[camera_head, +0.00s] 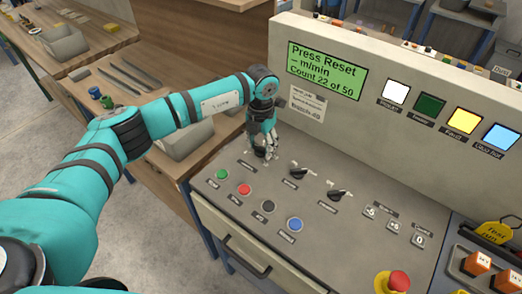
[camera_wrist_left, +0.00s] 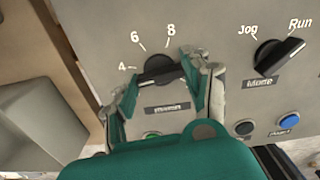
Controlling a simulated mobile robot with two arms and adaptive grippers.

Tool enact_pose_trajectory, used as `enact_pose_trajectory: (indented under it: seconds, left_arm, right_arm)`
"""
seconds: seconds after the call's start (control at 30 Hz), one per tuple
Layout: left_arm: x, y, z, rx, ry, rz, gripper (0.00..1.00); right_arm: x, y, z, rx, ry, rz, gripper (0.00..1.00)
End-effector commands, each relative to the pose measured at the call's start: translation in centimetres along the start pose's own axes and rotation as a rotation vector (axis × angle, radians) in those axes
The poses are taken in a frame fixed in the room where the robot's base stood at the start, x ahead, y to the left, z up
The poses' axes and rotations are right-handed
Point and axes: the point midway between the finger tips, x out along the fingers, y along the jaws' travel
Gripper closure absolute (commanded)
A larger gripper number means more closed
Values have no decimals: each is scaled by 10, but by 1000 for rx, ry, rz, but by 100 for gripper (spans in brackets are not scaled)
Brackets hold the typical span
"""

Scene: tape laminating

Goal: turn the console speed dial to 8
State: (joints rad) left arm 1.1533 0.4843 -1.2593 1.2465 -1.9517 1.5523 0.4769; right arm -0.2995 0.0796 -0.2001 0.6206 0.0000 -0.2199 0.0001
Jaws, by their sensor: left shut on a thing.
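The speed dial (camera_wrist_left: 160,70) is a black round knob with a raised bar, with marks 4, 6 and 8 around its upper left side in the left wrist view. In the head view my left gripper (camera_head: 264,148) reaches down onto the console (camera_head: 375,240) and mostly hides the dial. My right gripper is not in view.
The green screen (camera_head: 327,71) reads "Press Reset", "– m/min", "Count 22 of 50". The mode knob (camera_wrist_left: 277,57) points towards Run. Several push buttons, including a blue one (camera_head: 295,224), lie in front of the dial. A red mushroom button (camera_head: 398,281) stands at the front right.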

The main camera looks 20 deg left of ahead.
Motion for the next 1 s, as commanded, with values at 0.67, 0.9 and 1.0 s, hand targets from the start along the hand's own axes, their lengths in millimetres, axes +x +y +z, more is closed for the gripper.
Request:
enact_pose_trajectory:
  seconds: [0.67, 0.9, 1.0]
  left_arm:
    - [2, 0, 1, 642, -5, 2, 83]
    - [2, 0, 1, 869, -5, 3, 83]
    - [1, 1, 1, 963, -5, 4, 83]
  right_arm:
    - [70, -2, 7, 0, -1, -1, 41]
    - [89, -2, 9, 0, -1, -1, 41]
    - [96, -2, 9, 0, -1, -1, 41]
